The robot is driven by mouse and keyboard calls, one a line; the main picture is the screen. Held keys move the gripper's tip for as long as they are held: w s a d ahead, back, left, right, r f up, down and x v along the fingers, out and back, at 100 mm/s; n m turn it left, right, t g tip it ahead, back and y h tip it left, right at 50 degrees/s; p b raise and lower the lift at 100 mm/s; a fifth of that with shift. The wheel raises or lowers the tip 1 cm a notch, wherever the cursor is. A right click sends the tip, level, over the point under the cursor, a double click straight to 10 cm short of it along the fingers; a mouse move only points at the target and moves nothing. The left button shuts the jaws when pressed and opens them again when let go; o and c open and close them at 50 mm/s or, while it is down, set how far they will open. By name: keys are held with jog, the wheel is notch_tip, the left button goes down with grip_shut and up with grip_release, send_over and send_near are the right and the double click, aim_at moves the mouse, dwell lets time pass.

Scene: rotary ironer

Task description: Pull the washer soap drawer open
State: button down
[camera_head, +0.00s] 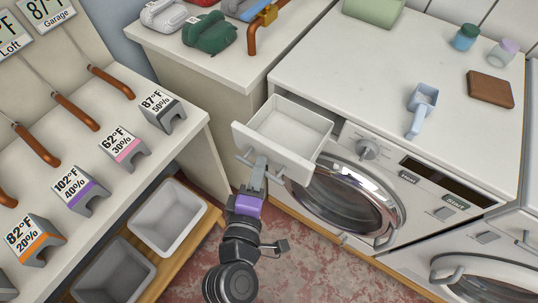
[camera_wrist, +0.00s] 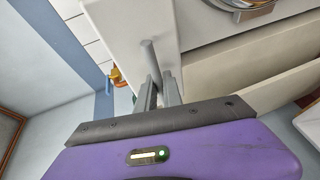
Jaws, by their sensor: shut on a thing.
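The washer (camera_head: 395,190) stands at the right in the head view, with a round glass door and a control panel. Its white soap drawer (camera_head: 300,128) sticks out of the upper left of the front, and its empty inside shows. My gripper (camera_head: 262,163) is at the drawer's front and shut on the drawer's bar handle. The grey handle (camera_wrist: 150,60) also shows in the wrist view, between the two fingers (camera_wrist: 158,88). The fingers hide part of the handle.
A blue scoop (camera_head: 421,108), a brown block (camera_head: 490,89) and two small jars lie on the washer top. At the left, a counter holds several labelled grey blocks (camera_head: 82,190). Grey bins (camera_head: 168,217) stand on a low shelf. Red floor shows below the drawer.

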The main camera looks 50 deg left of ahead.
jog(key=shift+s+d, duration=0.1)
jog(key=shift+s, duration=0.15)
jog(key=c, duration=1.8)
grip_release()
jog(key=shift+o, duration=0.2)
jog(key=b+v, duration=0.1)
jog(key=v, duration=0.6)
jog(key=shift+s+d, duration=0.25)
jog(key=shift+s, duration=0.05)
jog(key=shift+r, duration=0.1)
